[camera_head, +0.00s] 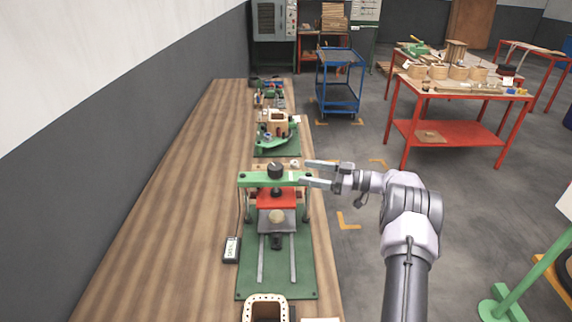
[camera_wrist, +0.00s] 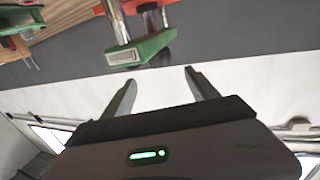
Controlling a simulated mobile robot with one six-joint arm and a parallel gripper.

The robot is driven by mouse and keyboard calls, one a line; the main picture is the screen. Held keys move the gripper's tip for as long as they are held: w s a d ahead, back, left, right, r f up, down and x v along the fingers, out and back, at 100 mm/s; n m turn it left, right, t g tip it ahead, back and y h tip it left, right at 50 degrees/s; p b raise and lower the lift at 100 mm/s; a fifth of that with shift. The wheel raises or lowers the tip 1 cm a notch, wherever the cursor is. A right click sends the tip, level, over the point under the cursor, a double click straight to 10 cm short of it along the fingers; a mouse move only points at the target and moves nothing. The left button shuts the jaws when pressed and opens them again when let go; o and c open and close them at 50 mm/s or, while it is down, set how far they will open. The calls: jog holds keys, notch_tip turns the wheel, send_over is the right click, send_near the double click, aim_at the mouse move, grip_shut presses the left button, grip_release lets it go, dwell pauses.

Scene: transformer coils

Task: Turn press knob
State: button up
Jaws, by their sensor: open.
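In the head view a press stands on the wooden bench, with a green crossbeam, a red plate and a green base (camera_head: 250,275). Its dark round press knob (camera_head: 275,171) sits on top of the green crossbeam (camera_head: 250,180). My gripper (camera_head: 306,174) reaches in from the right, at about the height of the crossbeam, beside its right end. The two fingers are apart with nothing visible between them. In the wrist view my gripper (camera_wrist: 160,80) is open, and the green end of the crossbeam (camera_wrist: 142,48) shows beyond the fingertips. I do not make out the knob in the wrist view.
A small dark meter (camera_head: 231,249) lies left of the press. Behind the press is a green fixture (camera_head: 275,140) with parts. A wooden-looking frame (camera_head: 265,300) stands at the near end. The bench's left side (camera_head: 175,210) is clear. A red table (camera_head: 455,135) stands at right.

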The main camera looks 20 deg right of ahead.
jog(key=shift+v, duration=1.8)
